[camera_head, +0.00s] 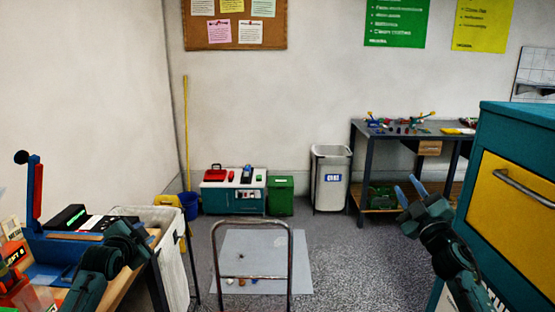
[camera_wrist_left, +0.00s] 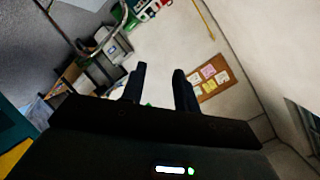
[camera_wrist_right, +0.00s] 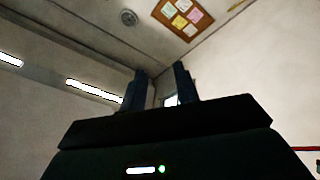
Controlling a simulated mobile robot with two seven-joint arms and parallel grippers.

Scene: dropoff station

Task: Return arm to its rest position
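My left arm (camera_head: 100,270) rises from the lower left beside the workbench, with its dark teal links bent. Its fingers cannot be made out in the head view. In the left wrist view my left gripper (camera_wrist_left: 159,78) has two dark fingers apart with nothing between them. My right arm (camera_head: 450,258) rises at the lower right, in front of the teal cabinet. My right gripper (camera_head: 409,192) points up with its blue fingers apart and empty. The right wrist view also shows my right gripper (camera_wrist_right: 160,77) open, facing the upper wall and ceiling.
A workbench (camera_head: 145,275) with a blue lever device (camera_head: 60,248) stands close at left. A teal cabinet with a yellow drawer (camera_head: 515,205) is close at right. A metal-framed cart handle (camera_head: 252,223) stands ahead. Grey floor (camera_head: 345,250) lies open between.

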